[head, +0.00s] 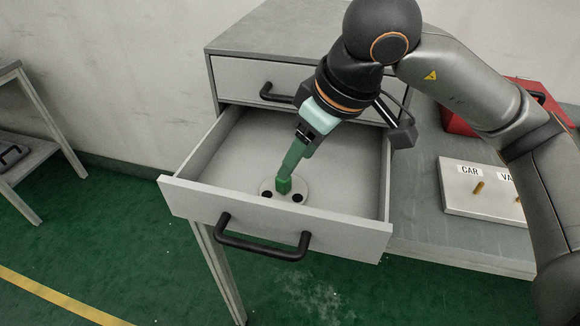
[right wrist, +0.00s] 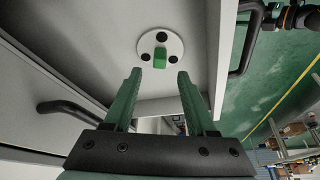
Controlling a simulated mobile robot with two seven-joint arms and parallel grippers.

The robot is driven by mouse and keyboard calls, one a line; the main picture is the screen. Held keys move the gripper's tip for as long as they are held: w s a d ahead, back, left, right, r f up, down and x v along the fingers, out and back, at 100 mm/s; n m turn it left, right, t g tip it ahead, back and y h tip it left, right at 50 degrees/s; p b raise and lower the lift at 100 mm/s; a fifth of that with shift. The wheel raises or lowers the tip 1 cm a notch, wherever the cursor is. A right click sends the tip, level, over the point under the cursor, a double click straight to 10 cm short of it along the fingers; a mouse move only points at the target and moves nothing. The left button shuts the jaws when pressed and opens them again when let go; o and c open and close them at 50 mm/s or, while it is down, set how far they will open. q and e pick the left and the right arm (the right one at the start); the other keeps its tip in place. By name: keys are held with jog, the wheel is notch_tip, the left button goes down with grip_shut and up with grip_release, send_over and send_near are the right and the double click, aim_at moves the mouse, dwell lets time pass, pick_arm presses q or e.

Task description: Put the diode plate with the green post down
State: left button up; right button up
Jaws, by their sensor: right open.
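The diode plate (head: 270,186) is a pale round disc with dark round spots and a green post (head: 284,185). It lies on the floor of the open drawer, near the front panel. In the right wrist view the plate (right wrist: 147,42) shows whole, with its green post (right wrist: 160,59) just beyond the fingertips. My right gripper (head: 286,172) reaches down into the drawer above the plate. In the right wrist view its green fingers (right wrist: 158,73) are apart with nothing between them. My left gripper is not in view.
The open drawer (head: 335,222) has a black handle (head: 262,240) and walls around my right gripper. A closed drawer (head: 235,80) is above it. To the right, a board with labelled pegs (head: 490,206) and a red box (head: 458,122) stand on the grey table (head: 415,220). The rest of the drawer floor is bare.

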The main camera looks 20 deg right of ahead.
jog(key=v, duration=0.5)
dwell(1.2)
